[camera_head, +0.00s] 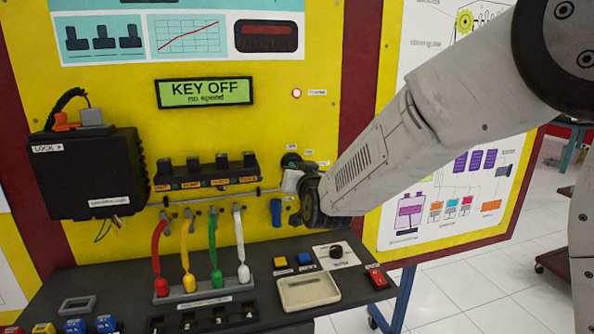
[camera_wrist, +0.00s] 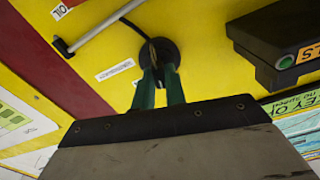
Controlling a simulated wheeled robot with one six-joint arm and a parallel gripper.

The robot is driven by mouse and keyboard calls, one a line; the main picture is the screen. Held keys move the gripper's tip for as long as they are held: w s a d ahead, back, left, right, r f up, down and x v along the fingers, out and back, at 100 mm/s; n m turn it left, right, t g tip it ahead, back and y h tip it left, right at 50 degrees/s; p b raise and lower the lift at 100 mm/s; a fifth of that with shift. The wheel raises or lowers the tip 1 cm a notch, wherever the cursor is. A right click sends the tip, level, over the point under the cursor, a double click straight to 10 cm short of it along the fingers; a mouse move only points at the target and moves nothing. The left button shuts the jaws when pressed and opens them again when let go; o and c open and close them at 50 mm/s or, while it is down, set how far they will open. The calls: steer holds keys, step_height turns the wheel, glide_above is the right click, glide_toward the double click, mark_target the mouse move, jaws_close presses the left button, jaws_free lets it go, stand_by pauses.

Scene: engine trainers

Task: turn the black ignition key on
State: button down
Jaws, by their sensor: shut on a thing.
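The black ignition key (camera_wrist: 153,54) sits in a round black switch (camera_wrist: 158,46) on the yellow panel, in the wrist view. The two green fingers of my gripper (camera_wrist: 159,74) reach up to the switch and are shut on the key, whose tip end is mostly hidden between them. A green display (camera_head: 205,92) on the panel reads "KEY OFF" and "no speed".
A metal rod (camera_wrist: 98,27) runs near the switch. A black box with coloured labels (camera_head: 207,174) is left of my gripper. Below, a dark shelf (camera_head: 260,255) holds coloured cables, buttons and a beige tray (camera_head: 308,291). A blue object (camera_head: 276,212) hangs close below my wrist.

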steer(key=m, duration=0.9)
steer(key=shift+d+f, duration=0.1)
steer(key=shift+m, duration=0.4)
steer(key=c, duration=1.4)
jaws_free()
steer(key=shift+c, duration=0.2)
steer(key=v, duration=0.7)
steer(key=shift+s, duration=0.4)
steer(key=shift+d, duration=0.15)
